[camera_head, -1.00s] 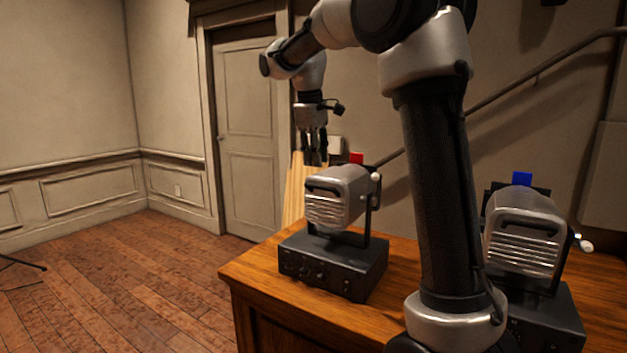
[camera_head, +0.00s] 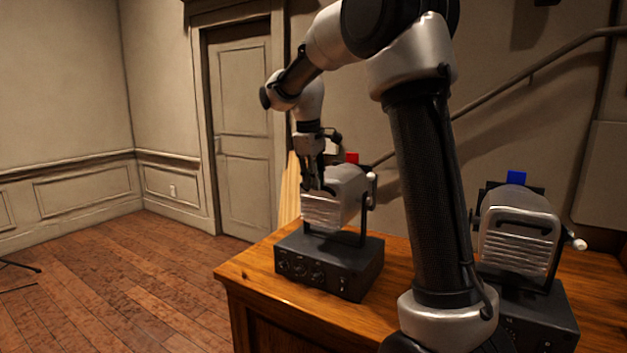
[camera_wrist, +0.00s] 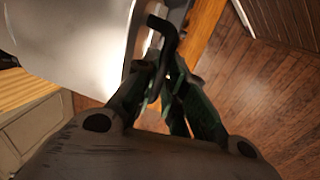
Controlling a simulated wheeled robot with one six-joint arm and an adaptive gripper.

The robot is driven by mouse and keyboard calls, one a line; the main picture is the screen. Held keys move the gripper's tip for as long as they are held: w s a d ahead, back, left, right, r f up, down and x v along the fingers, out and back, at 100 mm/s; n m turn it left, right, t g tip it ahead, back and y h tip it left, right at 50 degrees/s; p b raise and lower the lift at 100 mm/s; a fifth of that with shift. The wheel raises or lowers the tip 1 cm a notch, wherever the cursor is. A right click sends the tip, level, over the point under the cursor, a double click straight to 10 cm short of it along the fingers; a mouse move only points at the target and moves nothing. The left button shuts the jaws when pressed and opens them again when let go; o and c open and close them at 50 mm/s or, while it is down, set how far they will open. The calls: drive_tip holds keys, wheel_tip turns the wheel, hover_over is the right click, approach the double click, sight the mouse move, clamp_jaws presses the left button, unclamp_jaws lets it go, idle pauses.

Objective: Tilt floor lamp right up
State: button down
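Two silver louvred lamps in black yokes stand on black boxes on the desk. The left lamp (camera_head: 349,183) has a red marker behind it; the right lamp (camera_head: 517,226) has a blue one and a handle on its front. My gripper (camera_head: 318,189) points down at the front upper part of the left lamp, by its handle. In the wrist view, the black bent handle (camera_wrist: 164,28) runs down between or against my fingertips (camera_wrist: 166,72), beside the silver lamp head. The fingers are close together, but whether they clamp the handle is unclear. The right lamp is apart from my gripper.
The wooden desk (camera_head: 255,272) has its left edge near the left lamp's box (camera_head: 329,267). My arm stands between the lamps and partly hides the right box. Open wooden floor (camera_head: 130,280) lies left, with a door (camera_head: 245,130) behind.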

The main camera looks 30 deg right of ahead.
drive_tip(key=shift+s+a+f, duration=0.1)
drive_tip(key=shift+a+f, duration=0.05)
drive_tip(key=shift+f, duration=0.05)
idle(0.3)
wheel_tip(320, 180, down, 10)
drive_tip(key=s+a+t+h, duration=0.1)
drive_tip(key=t+h, duration=0.1)
drive_tip(key=h, duration=0.2)
drive_tip(key=shift+s+a+r, duration=0.15)
drive_tip(key=shift+a, duration=0.15)
drive_tip(key=c, duration=2.1)
unclamp_jaws()
drive_tip(key=shift+o, duration=1.4)
drive_tip(key=shift+a, duration=0.15)
drive_tip(key=shift+o, duration=0.3)
drive_tip(key=shift+r, duration=0.1)
